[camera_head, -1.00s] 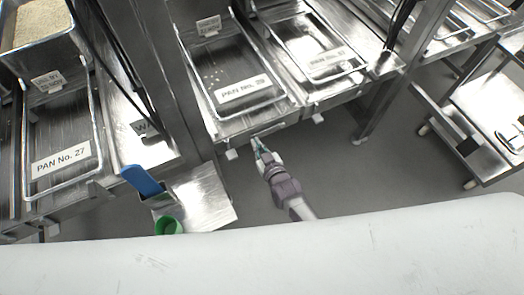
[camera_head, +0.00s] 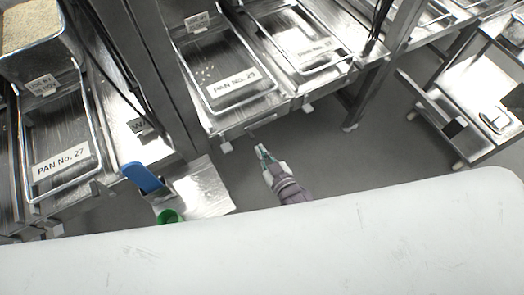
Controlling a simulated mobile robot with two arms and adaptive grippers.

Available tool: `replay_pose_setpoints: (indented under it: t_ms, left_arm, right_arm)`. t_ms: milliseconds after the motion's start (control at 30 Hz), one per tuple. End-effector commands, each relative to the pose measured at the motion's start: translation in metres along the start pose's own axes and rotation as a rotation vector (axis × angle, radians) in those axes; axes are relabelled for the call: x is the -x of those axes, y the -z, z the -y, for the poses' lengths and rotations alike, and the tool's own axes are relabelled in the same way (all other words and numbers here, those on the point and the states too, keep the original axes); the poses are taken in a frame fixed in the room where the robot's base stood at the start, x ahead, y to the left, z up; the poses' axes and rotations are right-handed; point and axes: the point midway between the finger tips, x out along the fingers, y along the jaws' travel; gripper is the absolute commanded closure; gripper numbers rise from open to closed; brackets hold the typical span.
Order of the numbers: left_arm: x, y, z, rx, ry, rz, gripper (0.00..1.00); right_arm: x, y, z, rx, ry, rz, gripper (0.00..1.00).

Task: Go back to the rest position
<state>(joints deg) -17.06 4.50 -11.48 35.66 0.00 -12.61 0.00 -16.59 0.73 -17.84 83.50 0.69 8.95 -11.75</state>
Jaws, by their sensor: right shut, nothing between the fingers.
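My right gripper (camera_head: 262,152) shows in the middle of the head view, in front of the rack and above the grey floor. It is shut and empty, its fingertips pointing up toward the tray labelled PAN No. 29 or similar (camera_head: 262,100). It is apart from that tray and its shelf edge. My left gripper does not show.
PAN No. 27 (camera_head: 93,180) is on the left, below a bin of rice-like grains (camera_head: 38,62). A blue-handled tool (camera_head: 143,178) and a green round object (camera_head: 168,216) are by a metal plate (camera_head: 207,190). A metal cart (camera_head: 470,125) stands at right. The floor between is clear.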

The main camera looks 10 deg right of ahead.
Motion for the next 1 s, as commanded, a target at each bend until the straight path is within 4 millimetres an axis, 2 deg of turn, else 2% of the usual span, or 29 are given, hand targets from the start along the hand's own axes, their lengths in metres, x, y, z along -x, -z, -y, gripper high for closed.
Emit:
replay_pose_setpoints:
  t_ms: [367, 467, 567, 667, 733, 800, 867, 900, 1000]
  left_arm:
    - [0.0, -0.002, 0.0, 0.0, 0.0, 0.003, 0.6]
    - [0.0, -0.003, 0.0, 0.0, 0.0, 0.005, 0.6]
    - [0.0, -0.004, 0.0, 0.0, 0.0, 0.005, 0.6]
    - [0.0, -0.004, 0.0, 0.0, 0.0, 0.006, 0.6]
    - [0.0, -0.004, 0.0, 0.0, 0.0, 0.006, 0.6]
    - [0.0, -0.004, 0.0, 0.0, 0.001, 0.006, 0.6]
    - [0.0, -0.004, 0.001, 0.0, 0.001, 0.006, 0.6]
    - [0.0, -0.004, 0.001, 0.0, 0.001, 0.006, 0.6]
    - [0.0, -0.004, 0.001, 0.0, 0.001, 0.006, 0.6]
  right_arm:
    - [0.0, 0.0, 0.0, 0.0, 0.0, 0.0, 1.0]
    - [0.002, -0.013, 0.0, -0.002, 0.003, 0.029, 1.0]
    - [0.009, -0.051, 0.002, -0.011, 0.012, 0.119, 1.0]
    - [0.029, -0.114, 0.002, -0.027, 0.022, 0.273, 1.0]
    - [0.051, -0.164, 0.003, -0.043, 0.028, 0.399, 1.0]
    - [0.078, -0.211, 0.003, -0.061, 0.03, 0.526, 1.0]
    - [0.104, -0.249, 0.003, -0.076, 0.03, 0.633, 1.0]
    - [0.124, -0.273, 0.003, -0.086, 0.028, 0.706, 1.0]
    - [0.178, -0.325, 0.002, -0.112, 0.021, 0.881, 1.0]
